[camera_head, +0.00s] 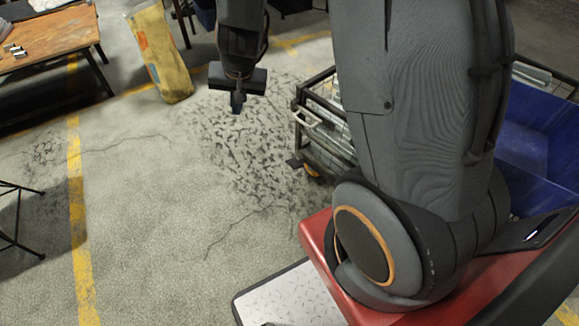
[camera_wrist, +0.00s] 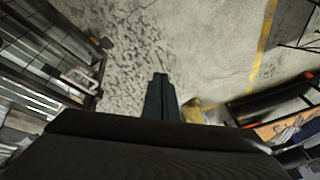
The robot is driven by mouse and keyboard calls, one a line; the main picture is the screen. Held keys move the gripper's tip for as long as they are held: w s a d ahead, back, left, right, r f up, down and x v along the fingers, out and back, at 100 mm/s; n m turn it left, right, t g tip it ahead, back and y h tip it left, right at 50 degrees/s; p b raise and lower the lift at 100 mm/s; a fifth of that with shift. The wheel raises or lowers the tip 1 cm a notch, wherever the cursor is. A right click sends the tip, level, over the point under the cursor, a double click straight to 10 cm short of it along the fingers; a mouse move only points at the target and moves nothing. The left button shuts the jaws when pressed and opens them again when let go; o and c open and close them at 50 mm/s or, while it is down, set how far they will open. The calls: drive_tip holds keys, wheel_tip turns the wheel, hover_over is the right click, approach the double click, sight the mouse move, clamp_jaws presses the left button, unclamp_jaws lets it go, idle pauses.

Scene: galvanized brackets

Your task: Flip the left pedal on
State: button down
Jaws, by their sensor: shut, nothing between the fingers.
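A wire-sided cart (camera_head: 325,125) stands right of my gripper, partly hidden behind my arm. A small dark pedal-like part (camera_head: 294,163) sticks out low at its near left corner, beside an orange wheel (camera_head: 311,170). It also seems to show in the wrist view (camera_wrist: 104,43), at the cart's corner. I cannot tell whether it is up or down. Any other pedal is hidden. My gripper (camera_head: 237,103) is shut and empty, pointing down above the floor, left of the cart and apart from it. Its closed fingers show in the wrist view (camera_wrist: 160,78).
The cart's pale handle (camera_head: 306,117) juts toward my gripper. A yellow sack (camera_head: 160,58) stands on the floor behind left. A wooden table (camera_head: 45,40) is at far left, a blue bin (camera_head: 540,120) at right. The cracked floor (camera_head: 160,210) at middle left is clear.

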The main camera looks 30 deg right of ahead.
drive_tip(key=w+d+f+m+t+h+b, duration=0.1)
drive_tip(key=w+d+f+m+h+b, duration=0.25)
drive_tip(key=f, duration=0.75)
drive_tip(key=w+d+f+m+h+b, duration=0.1)
drive_tip(key=w+d+f+m+b, duration=0.1)
drive_tip(key=w+d+f+b, duration=0.6)
drive_tip(key=s+d+f+m+g+h+b, duration=0.1)
drive_tip(key=s+d+f+m+h, duration=0.1)
drive_tip(key=f, duration=0.6)
drive_tip(key=s+d+f+m+g+h+b, duration=0.1)
drive_tip(key=s+d+f+m+h, duration=0.1)
drive_tip(key=f, duration=0.6)
drive_tip(key=shift+s+d+g+h, duration=0.3)
drive_tip(key=shift+s+g+h, duration=0.1)
drive_tip(key=shift+h, duration=0.15)
drive_tip(key=shift+w, duration=0.1)
